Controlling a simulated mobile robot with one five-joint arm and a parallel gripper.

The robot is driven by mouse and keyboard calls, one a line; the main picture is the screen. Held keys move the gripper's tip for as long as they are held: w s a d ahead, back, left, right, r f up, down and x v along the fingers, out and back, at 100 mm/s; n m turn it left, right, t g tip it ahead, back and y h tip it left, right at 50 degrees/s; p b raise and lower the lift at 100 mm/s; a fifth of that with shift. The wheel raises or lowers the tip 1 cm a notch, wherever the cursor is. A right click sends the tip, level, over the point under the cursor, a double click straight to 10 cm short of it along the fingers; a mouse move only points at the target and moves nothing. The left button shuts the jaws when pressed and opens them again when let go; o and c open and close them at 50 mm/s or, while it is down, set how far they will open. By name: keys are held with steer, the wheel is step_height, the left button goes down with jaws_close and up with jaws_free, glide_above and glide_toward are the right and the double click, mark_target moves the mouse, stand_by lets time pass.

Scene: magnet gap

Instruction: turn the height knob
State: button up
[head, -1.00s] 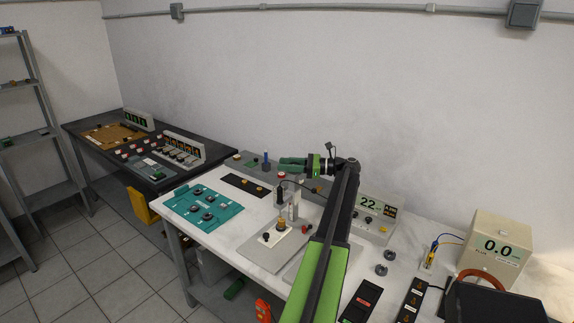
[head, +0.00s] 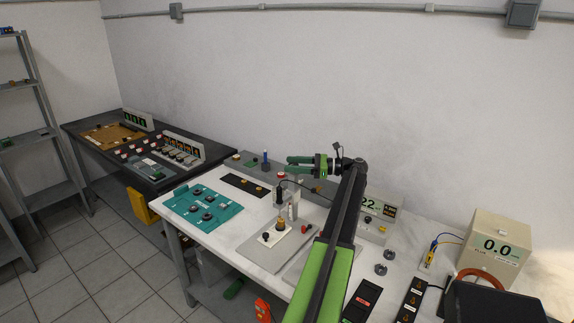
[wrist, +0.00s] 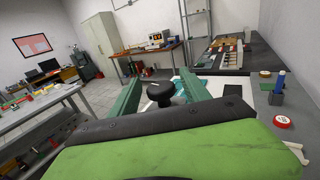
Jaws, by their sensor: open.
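My gripper (head: 289,163) is open above the white bench, its two green fingers pointing left in the head view. In the wrist view the fingers of my gripper (wrist: 158,78) stand apart on either side of a round black knob (wrist: 160,94) on a short stem. It looks like the height knob; whether a finger touches it I cannot tell. In the head view a light upright stand (head: 294,203) rises from a grey plate below my gripper, with a black cabled piece (head: 280,194) beside it. I cannot make out the knob in the head view.
A teal board (head: 203,206) lies at the bench's left. A display box (head: 380,212) is partly hidden behind my arm.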

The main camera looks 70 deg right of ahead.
steer(key=v, duration=1.4)
steer(key=shift+s+d, duration=0.15)
steer(key=shift+s, duration=0.2)
